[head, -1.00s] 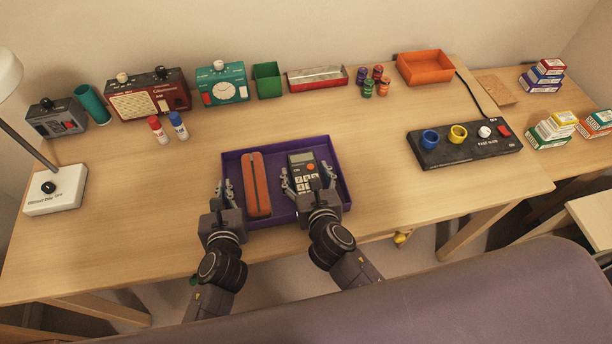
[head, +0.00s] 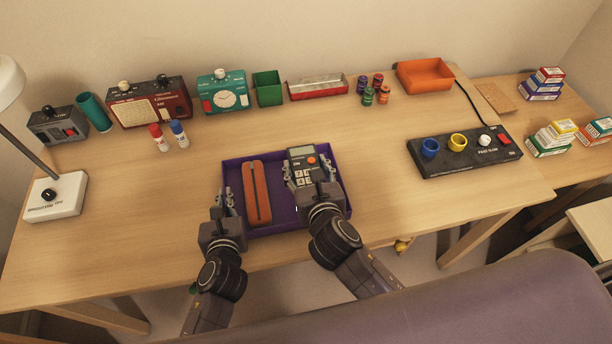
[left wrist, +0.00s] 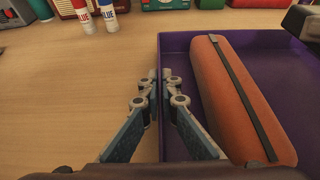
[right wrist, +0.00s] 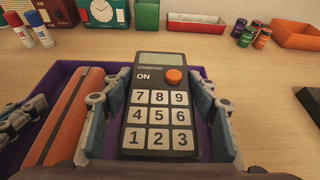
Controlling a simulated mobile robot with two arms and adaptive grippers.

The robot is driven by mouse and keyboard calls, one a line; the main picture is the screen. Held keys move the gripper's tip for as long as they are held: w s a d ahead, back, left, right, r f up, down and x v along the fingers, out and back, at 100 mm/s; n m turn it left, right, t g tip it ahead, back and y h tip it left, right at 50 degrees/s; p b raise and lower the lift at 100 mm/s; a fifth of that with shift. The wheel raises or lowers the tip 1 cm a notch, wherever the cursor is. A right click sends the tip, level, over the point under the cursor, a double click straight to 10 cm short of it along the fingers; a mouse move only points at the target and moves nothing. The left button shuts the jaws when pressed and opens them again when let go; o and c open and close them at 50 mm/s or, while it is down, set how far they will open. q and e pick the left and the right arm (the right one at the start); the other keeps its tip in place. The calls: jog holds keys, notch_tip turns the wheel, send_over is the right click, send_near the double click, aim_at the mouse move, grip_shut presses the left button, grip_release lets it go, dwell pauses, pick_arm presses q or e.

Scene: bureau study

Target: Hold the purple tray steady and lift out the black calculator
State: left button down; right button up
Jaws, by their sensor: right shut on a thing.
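The purple tray (head: 286,228) lies near the desk's front edge. My left gripper (head: 224,197) is at its left wall; in the left wrist view its fingertips (left wrist: 163,85) are close together with the thin wall between them. The black calculator (head: 301,155), with an orange button and light number keys, is held between the fingers of my right gripper (head: 303,175). It also fills the middle of the right wrist view (right wrist: 160,103), gripped by its sides, and appears raised above the tray floor. An orange-brown case with a dark strap (head: 256,192) lies in the tray's left half.
Glue sticks (head: 178,134) stand behind the tray to the left. A radio, clock, green bin and red tray (head: 318,88) line the back. A black control panel (head: 464,152) lies to the right. A lamp base (head: 55,196) stands at left. The desk between tray and panel is clear.

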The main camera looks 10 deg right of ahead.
aim_at(306, 167)
jog(key=shift+r, duration=1.95)
pick_arm(q)
jog(key=c, duration=2.6)
grip_release()
jog(key=o, duration=0.5)
jog(key=shift+s, duration=0.1)
jog(key=v, duration=1.1)
jog(key=shift+s+r, duration=0.25)
jog(key=shift+s, duration=0.1)
pick_arm(e)
jog(key=shift+f, duration=0.1)
